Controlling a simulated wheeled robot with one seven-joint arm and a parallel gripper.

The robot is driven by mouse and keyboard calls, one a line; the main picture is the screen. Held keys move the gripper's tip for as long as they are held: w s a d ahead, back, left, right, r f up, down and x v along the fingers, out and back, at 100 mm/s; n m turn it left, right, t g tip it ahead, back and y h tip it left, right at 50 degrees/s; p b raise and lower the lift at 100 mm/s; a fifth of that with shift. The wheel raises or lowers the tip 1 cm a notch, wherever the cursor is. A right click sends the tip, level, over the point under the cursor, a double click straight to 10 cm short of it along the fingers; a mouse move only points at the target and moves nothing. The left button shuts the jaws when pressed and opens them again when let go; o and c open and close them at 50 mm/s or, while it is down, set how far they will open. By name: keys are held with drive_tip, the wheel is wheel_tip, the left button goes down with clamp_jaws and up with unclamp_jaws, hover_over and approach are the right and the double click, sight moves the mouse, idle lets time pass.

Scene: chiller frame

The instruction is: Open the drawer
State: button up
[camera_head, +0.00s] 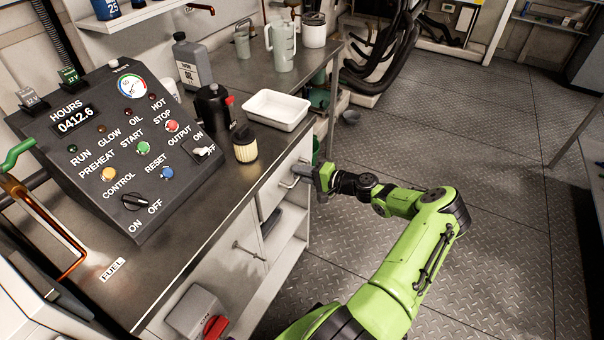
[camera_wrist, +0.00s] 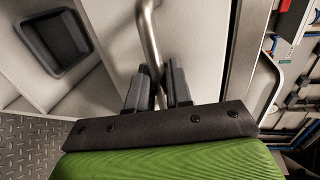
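The drawer (camera_head: 273,193) has a white front under the right end of the metal counter, and it looks flush with the cabinet. Its metal bar handle (camera_head: 287,184) sticks out from the front. My gripper (camera_head: 304,172) is at this handle, coming from the right. In the wrist view the handle (camera_wrist: 149,35) runs down between the two dark fingertips of my gripper (camera_wrist: 158,82). The fingers are close together on either side of the bar and look shut on it. The lower part of the bar is hidden by the gripper.
A dark bin (camera_head: 271,221) sits on an open shelf below the drawer; it also shows in the wrist view (camera_wrist: 58,42). A white tray (camera_head: 276,110) and a filter (camera_head: 244,145) stand on the counter (camera_head: 225,185) above. The floor (camera_head: 500,240) to the right is clear.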

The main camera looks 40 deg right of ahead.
clamp_jaws()
drive_tip(key=shift+s, duration=0.1)
drive_tip(key=f+v, duration=0.2)
drive_tip(key=v, duration=1)
drive_tip(key=s+f+b+v, duration=0.1)
drive_tip(key=f+v, duration=0.2)
drive_tip(key=v, duration=1)
drive_tip(key=shift+s+d+f, duration=0.15)
drive_tip(key=shift+s+f, duration=0.05)
drive_tip(key=shift+s, duration=0.1)
drive_tip(key=o, duration=0.5)
unclamp_jaws()
